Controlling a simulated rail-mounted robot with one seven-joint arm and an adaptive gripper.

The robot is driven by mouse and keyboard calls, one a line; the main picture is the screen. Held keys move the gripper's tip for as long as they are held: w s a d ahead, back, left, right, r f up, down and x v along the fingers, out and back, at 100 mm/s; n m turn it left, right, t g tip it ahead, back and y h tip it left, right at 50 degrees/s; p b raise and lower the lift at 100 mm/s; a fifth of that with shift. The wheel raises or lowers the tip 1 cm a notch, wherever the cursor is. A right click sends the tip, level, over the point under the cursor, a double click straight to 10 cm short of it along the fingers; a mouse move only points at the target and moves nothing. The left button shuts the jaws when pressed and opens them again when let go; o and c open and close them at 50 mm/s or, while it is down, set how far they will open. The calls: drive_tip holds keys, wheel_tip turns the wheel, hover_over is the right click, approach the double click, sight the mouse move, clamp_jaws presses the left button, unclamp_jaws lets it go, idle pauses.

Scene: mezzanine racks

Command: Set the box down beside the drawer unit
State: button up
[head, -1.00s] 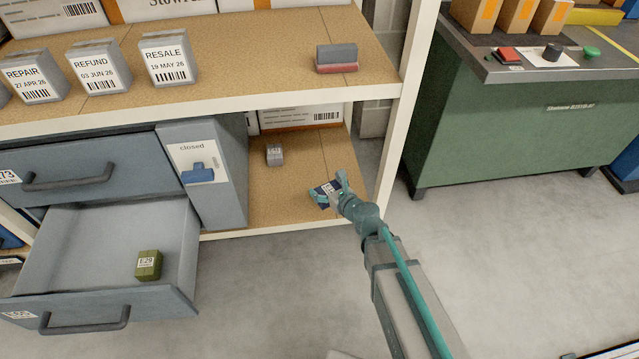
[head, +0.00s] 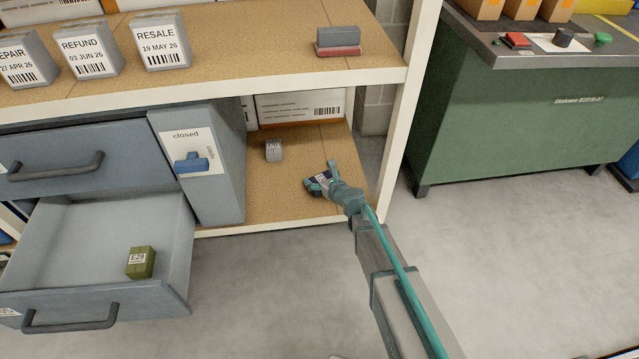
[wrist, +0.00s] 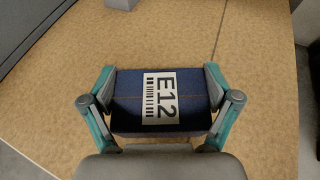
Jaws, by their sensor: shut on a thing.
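The box is dark blue with a white E12 label; it sits between my fingers in the wrist view (wrist: 193,112). My gripper (head: 322,182) is shut on the box (head: 317,184), over the lower shelf board. Whether the box touches the board cannot be told. The drawer unit (head: 60,170) is blue-grey and stands to the left of the box, with bare board between them. Its side panel (head: 215,165) carries a "closed" sign and a blue latch. Its lower drawer (head: 110,250) is pulled open, with an olive box (head: 141,262) marked E29 inside.
A small grey box (head: 274,151) stands on the lower shelf (head: 262,205), left of and behind my gripper. A white carton (head: 300,105) is at the back. The white rack post (head: 398,120) rises to the right. The upper shelf (head: 250,70) overhangs, bearing labelled grey boxes.

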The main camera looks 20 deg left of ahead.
drive_tip(key=shift+f, duration=0.5)
drive_tip(key=shift+f, duration=0.2)
drive_tip(key=o, duration=0.9)
drive_tip(key=shift+o, duration=0.2)
drive_tip(key=shift+r, duration=0.15)
